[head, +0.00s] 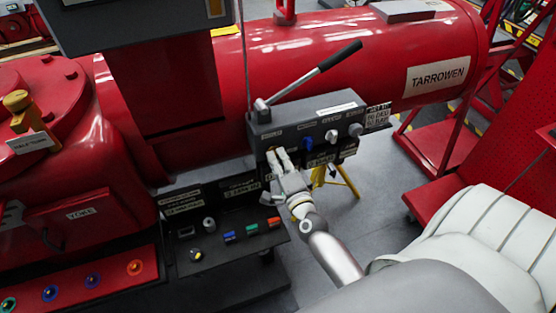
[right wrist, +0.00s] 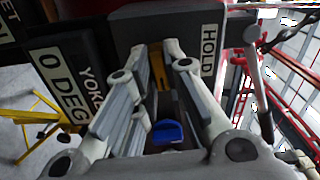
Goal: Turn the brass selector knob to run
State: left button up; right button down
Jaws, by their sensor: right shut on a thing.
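The dark grey valve actuator panel (head: 300,122) stands in front of the red tank. My right gripper (head: 278,160) reaches up to the left end of its front face and covers most of what is there. In the right wrist view the brass selector knob (right wrist: 157,70) shows as a narrow upright strip between the two fingers (right wrist: 158,60). The fingers are shut on it. A label reading HOLD (right wrist: 209,50) is just right of the knob. No RUN label is readable. My left gripper is not in view.
A blue knob (head: 308,144) and pale knobs (head: 355,130) sit further right on the panel. A black-handled lever (head: 315,72) rises from its top. A lower console (head: 225,235) with coloured switches is at lower left. A yellow stand (head: 345,180) is below.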

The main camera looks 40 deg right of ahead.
jog(key=shift+m, duration=0.3)
jog(key=c, duration=1.5)
grip_release()
jog(key=v, duration=1.2)
jog(key=shift+f, duration=0.1)
